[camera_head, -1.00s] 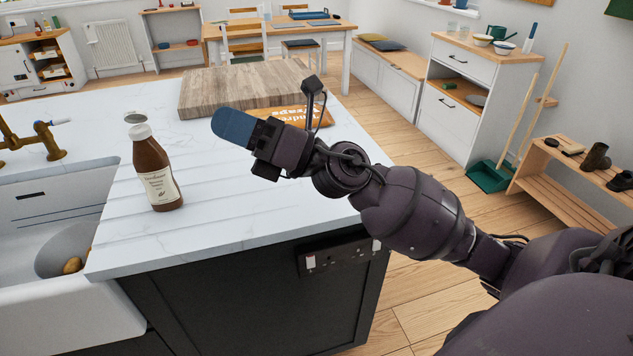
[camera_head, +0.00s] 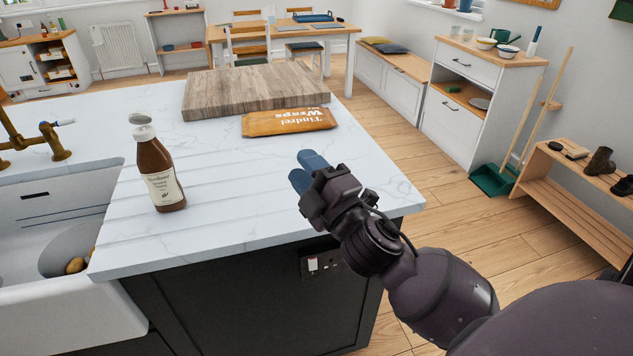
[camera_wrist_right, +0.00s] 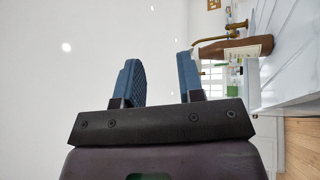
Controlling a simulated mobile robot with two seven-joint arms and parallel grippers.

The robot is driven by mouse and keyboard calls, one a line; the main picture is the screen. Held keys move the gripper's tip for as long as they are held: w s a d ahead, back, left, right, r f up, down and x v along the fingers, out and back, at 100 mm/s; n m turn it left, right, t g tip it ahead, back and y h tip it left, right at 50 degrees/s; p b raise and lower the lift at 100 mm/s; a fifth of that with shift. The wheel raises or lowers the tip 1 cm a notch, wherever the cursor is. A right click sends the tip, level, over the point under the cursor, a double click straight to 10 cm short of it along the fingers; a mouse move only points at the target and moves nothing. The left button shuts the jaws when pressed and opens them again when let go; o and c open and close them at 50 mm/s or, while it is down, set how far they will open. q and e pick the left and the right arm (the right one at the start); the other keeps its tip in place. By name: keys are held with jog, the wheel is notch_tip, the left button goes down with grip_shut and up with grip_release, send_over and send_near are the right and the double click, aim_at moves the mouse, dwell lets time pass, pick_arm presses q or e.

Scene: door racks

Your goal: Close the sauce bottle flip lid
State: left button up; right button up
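The sauce bottle (camera_head: 155,165) stands upright on the white worktop, left of centre in the head view. It has brown contents, a cream label and a white cap (camera_head: 145,133). The flip lid (camera_head: 139,119) is raised above the cap, standing open. The bottle also shows sideways at the upper right of the right wrist view (camera_wrist_right: 225,50). My right gripper (camera_head: 307,170) is over the worktop's right part, well to the right of the bottle and not touching it. Its blue fingers are apart with nothing between them in the wrist view (camera_wrist_right: 160,80). My left gripper is out of view.
A wooden board (camera_head: 250,90) and an orange wraps packet (camera_head: 290,122) lie behind on the worktop. The sink (camera_head: 60,200) with a brass tap (camera_head: 50,140) is at the left. The worktop between bottle and gripper is clear.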

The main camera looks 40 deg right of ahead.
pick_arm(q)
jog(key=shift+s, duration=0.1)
pick_arm(e)
jog(key=f+m, duration=0.1)
jog(key=d+f+m+h, duration=0.1)
jog(key=s+f+g, duration=0.1)
jog(key=shift+d+m+h, duration=0.25)
jog(key=shift+m+h, duration=0.15)
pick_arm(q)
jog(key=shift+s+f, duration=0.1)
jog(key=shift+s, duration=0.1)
pick_arm(e)
jog(key=shift+o, duration=0.2)
